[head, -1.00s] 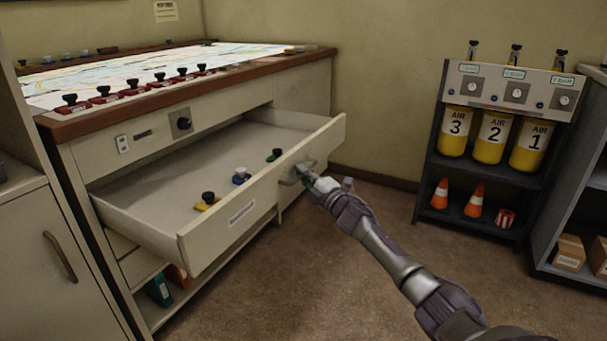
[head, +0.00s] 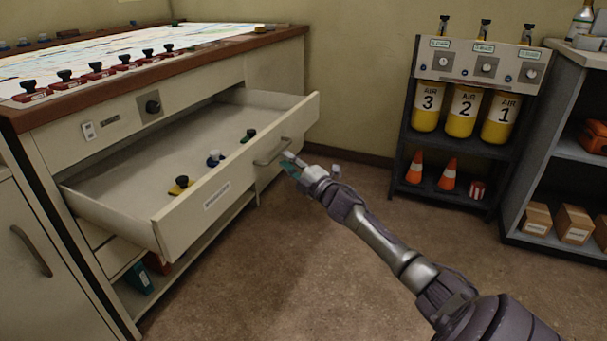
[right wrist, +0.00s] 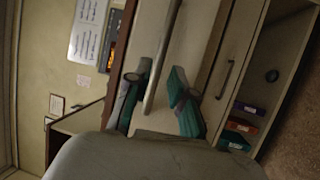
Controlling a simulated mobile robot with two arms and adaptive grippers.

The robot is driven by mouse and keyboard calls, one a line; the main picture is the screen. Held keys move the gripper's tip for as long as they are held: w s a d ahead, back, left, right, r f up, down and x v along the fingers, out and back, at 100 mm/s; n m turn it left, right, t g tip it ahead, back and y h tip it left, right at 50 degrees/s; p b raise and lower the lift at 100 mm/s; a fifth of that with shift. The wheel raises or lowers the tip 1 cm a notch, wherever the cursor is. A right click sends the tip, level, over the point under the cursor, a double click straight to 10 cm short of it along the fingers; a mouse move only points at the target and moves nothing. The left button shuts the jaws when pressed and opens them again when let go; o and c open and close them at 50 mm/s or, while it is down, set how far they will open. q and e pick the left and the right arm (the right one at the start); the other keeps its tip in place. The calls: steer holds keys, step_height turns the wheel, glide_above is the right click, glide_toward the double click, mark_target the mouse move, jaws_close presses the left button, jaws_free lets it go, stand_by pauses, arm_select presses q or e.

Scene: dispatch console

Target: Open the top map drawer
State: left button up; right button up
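The top map drawer (head: 125,211) of the map cabinet stands pulled well out, and its inside shows. Its grey bar handle (head: 270,152) is on the front panel; in the right wrist view the bar handle (right wrist: 166,55) crosses between the fingers' lines. My right gripper (head: 289,161) is just in front of the handle's right end. Its teal-padded fingers (right wrist: 158,101) are spread apart with nothing clamped. In the head view a small gap seems to show between fingertips and handle. My left gripper is not in view.
In the drawer lie a yellow-based stamp (head: 181,186), a blue one (head: 215,158) and a green one (head: 248,136). Red-based stamps line the map table's edge (head: 100,98). An air-cylinder rack (head: 452,195) and a shelf unit (head: 515,237) stand right. Floor before the drawer is clear.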

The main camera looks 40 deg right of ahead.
steer(key=s+f, duration=0.1)
steer(key=s, duration=0.6)
steer(key=shift+a+f, duration=0.1)
stand_by(0.4)
